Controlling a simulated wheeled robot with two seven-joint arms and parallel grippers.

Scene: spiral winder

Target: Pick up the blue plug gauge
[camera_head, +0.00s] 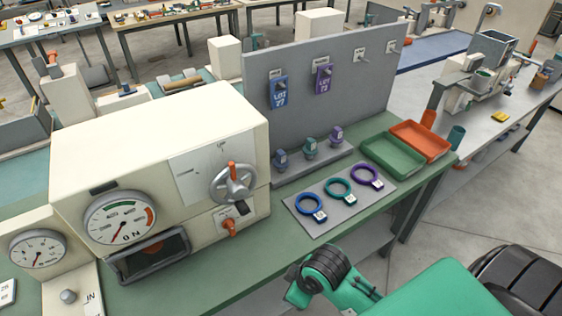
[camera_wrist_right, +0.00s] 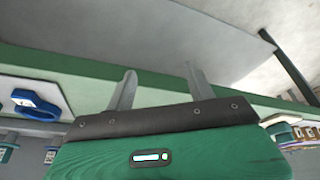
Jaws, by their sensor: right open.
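The blue plug gauge (camera_head: 281,158) stands at the left end of a low grey ledge at the foot of the grey upright panel, in the head view. A teal plug gauge (camera_head: 310,147) and a purple plug gauge (camera_head: 336,135) stand to its right. My right gripper (camera_wrist_right: 159,76) shows in the right wrist view with its two fingers apart and nothing between them. In the head view my right arm comes in at the bottom right, in front of the bench and away from the blue plug gauge. My left gripper is not in view.
A grey mat (camera_head: 345,213) holds a blue ring (camera_head: 309,204), a teal ring (camera_head: 338,190) and a purple ring (camera_head: 366,177) in front of the ledge. Green (camera_head: 392,158) and orange (camera_head: 420,141) trays lie to the right. A cream machine (camera_head: 160,150) with dials stands at left.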

